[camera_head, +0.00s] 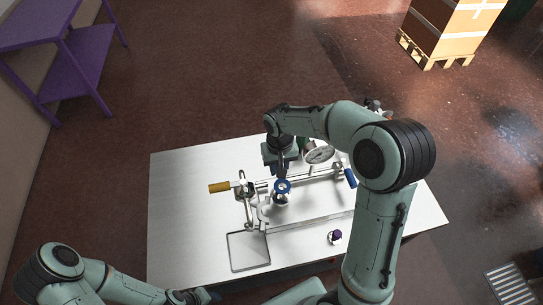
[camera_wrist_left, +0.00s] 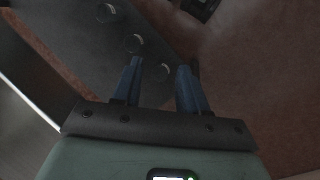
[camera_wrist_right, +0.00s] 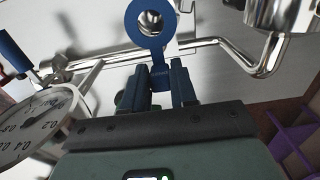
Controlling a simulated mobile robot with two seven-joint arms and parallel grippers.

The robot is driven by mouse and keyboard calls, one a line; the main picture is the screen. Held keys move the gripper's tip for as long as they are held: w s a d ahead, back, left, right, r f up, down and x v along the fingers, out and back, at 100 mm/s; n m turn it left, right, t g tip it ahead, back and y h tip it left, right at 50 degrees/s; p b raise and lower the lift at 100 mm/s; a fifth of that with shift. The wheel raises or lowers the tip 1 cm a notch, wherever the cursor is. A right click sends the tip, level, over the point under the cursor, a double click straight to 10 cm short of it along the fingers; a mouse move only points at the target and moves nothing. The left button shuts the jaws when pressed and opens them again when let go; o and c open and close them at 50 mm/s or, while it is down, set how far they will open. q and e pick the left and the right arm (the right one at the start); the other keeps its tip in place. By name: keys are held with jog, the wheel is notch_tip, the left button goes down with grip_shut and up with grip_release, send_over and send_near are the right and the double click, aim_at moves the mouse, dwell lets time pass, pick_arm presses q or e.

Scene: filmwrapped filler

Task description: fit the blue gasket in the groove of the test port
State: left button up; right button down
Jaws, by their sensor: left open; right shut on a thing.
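The blue gasket (camera_head: 283,186) is a flat ring with a tab. My right gripper (camera_head: 281,174) is shut on the tab (camera_wrist_right: 160,76), and the ring (camera_wrist_right: 132,20) sticks out beyond the fingertips. A silver metal part, apparently the test port (camera_head: 281,199), lies just under the ring in the head view. Shiny metal shows through the ring's hole in the right wrist view. I cannot tell whether the ring touches the port, and the groove is not visible. My left gripper (camera_wrist_left: 160,75) is open and empty, low at the table's front edge.
The white table (camera_head: 185,185) carries metal pipework with a yellow handle (camera_head: 219,187), a blue handle (camera_head: 350,178) and a round gauge (camera_head: 319,152). A wire-edged tray (camera_head: 248,251) and a purple-topped piece (camera_head: 335,236) are near the front. The table's left side is clear.

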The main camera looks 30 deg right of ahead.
pick_arm(q)
jog(key=shift+w, duration=0.35)
pick_arm(e)
jog(key=shift+f, duration=0.15)
jog(key=shift+w+f+b, duration=0.15)
jog(key=shift+f+b, duration=0.5)
jog(key=shift+f, duration=0.85)
pick_arm(q)
jog(key=shift+s+f+b, duration=0.3)
jog(key=shift+s+f, duration=0.75)
jog(key=shift+f, duration=0.25)
pick_arm(e)
jog(key=shift+f, duration=0.65)
pick_arm(q)
jog(key=shift+s+f, duration=0.1)
jog(key=shift+s+f, duration=0.1)
pick_arm(e)
jog(key=shift+f, duration=0.1)
pick_arm(q)
jog(key=shift+s+f+b, duration=0.3)
jog(key=shift+f+b, duration=0.1)
jog(key=shift+b, duration=0.05)
pick_arm(e)
jog(key=shift+f, duration=0.55)
pick_arm(q)
jog(key=shift+f, duration=0.1)
pick_arm(e)
jog(key=shift+f, duration=0.1)
